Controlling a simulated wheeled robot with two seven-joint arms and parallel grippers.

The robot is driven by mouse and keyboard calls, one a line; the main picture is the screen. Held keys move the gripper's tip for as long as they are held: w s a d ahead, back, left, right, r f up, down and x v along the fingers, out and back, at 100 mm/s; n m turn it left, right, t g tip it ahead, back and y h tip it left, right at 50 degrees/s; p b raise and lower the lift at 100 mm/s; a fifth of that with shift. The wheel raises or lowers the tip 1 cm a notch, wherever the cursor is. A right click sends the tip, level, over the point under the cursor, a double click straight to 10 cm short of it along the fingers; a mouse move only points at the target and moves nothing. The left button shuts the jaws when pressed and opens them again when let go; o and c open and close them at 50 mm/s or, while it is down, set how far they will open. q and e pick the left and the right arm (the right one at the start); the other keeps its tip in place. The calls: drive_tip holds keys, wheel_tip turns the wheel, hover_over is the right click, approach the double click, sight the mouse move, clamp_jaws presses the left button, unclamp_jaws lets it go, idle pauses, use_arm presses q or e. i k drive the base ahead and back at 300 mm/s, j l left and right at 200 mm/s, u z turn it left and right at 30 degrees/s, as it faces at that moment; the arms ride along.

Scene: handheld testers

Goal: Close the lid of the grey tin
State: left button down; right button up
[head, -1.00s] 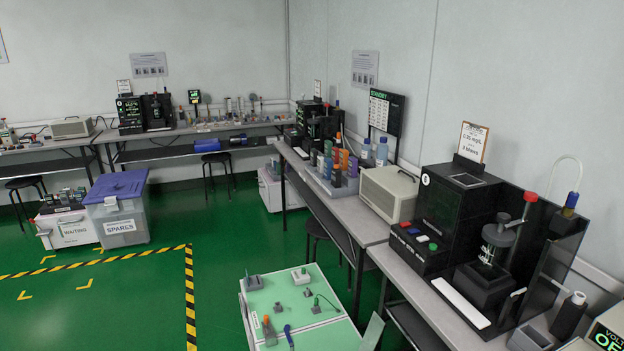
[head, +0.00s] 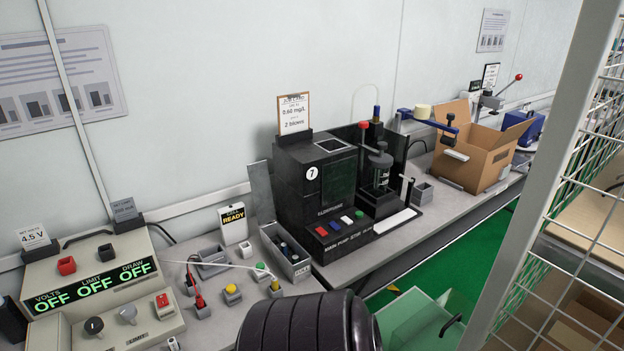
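A grey open-topped tin (head: 297,266) stands on the bench near the middle of the head view, left of a black tester. Several dark cylindrical items lie inside it, and a small label is on its front. A grey panel (head: 262,192) stands upright at its back edge and looks like its raised lid; the hinge is too small to make out. Neither of my grippers is in view. A dark ribbed rounded shape at the bottom centre hides part of the bench front.
The black tester (head: 335,180) stands right of the tin. A READY meter (head: 233,223) and clip leads are to the left, beside a power supply (head: 95,285) reading OFF. A cardboard box (head: 480,150) sits farther right. A wire-mesh frame (head: 560,200) fills the right side.

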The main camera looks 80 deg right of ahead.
sight(259, 173)
drive_tip(key=i+j+z, duration=0.15)
drive_tip(key=z, duration=2.3)
drive_tip(key=i+j+z, duration=0.1)
drive_tip(key=j+z, duration=0.15)
drive_tip(key=z, duration=0.15)
drive_tip(key=j+z, duration=0.25)
drive_tip(key=z, duration=0.15)
drive_tip(key=j+z, duration=0.4)
drive_tip(key=i+l, duration=0.05)
drive_tip(key=l, duration=0.05)
